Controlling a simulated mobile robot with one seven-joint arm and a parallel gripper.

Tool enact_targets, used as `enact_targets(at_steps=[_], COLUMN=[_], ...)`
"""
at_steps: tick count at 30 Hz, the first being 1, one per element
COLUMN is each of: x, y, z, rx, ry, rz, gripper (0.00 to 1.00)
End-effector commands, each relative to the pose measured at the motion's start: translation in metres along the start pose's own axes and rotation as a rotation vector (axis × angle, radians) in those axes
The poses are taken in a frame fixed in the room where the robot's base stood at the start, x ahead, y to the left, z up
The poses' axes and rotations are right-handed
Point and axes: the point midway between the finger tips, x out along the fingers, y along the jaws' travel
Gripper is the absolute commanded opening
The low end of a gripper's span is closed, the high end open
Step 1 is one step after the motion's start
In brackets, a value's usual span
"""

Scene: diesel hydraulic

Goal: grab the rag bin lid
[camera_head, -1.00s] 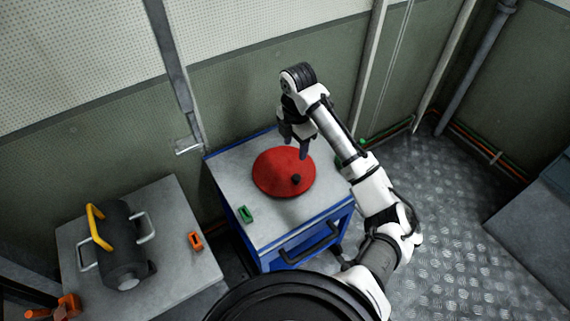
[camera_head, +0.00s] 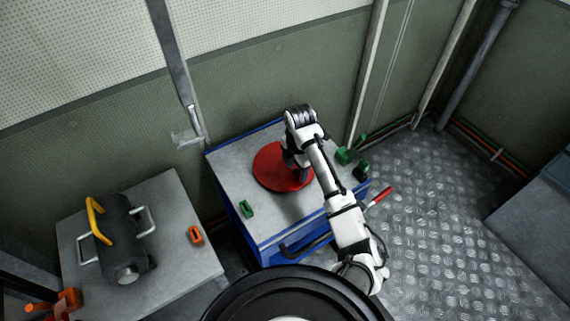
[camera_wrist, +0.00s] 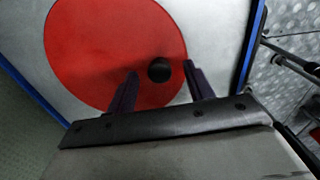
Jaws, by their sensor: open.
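The rag bin lid (camera_head: 270,168) is a flat red disc lying on the grey top of a blue cabinet. In the wrist view the red lid (camera_wrist: 95,50) has a small round black knob (camera_wrist: 159,69) near its edge. My gripper (camera_head: 297,172) is low over the right part of the lid, and hides the knob in the head view. In the wrist view my gripper (camera_wrist: 161,80) is open, with one dark finger on each side of the knob. I cannot tell whether the fingers touch the lid.
A green block (camera_head: 246,208) lies at the cabinet top's front left, and green parts (camera_head: 350,156) are at its right. A grey table (camera_head: 180,272) at left holds a dark cylinder with a yellow handle (camera_head: 97,221) and an orange piece (camera_head: 195,235). Bare metal floor lies to the right.

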Motion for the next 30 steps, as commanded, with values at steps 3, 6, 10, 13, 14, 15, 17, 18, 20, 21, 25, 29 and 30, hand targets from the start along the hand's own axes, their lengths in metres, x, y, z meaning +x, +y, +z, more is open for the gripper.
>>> enact_targets(at_steps=[3, 6, 10, 13, 14, 15, 17, 18, 20, 21, 25, 29, 30], x=[0.0039, 0.0040, 0.0039, 0.0038, 0.0037, 0.0037, 0.0037, 0.0036, 0.0036, 0.0036, 0.0031, 0.0030, 0.0029], y=[-0.0005, -0.0003, -0.0003, -0.0002, -0.0002, -0.0002, -0.0002, -0.0002, -0.0002, -0.0002, 0.0000, 0.0000, 0.0000], z=[0.0008, 0.0007, 0.0006, 0.0005, 0.0005, 0.0005, 0.0005, 0.0005, 0.0005, 0.0005, 0.0007, 0.0007, 0.0007], rx=[0.002, 0.001, 0.001, 0.001, 0.001, 0.001, 0.001, 0.001, 0.001, 0.001, 0.001, 0.001, 0.001], ry=[-0.001, -0.001, -0.001, -0.001, -0.001, -0.001, -0.001, -0.001, -0.001, -0.001, -0.001, -0.001, -0.002], rz=[-0.001, 0.000, 0.000, 0.000, 0.000, 0.000, 0.000, 0.000, 0.000, 0.000, 0.001, 0.001, 0.001], gripper=[0.52, 0.52, 0.43, 0.30, 0.26, 0.21, 0.13, 0.08, 0.00, 0.00, 0.00, 0.00, 0.00])
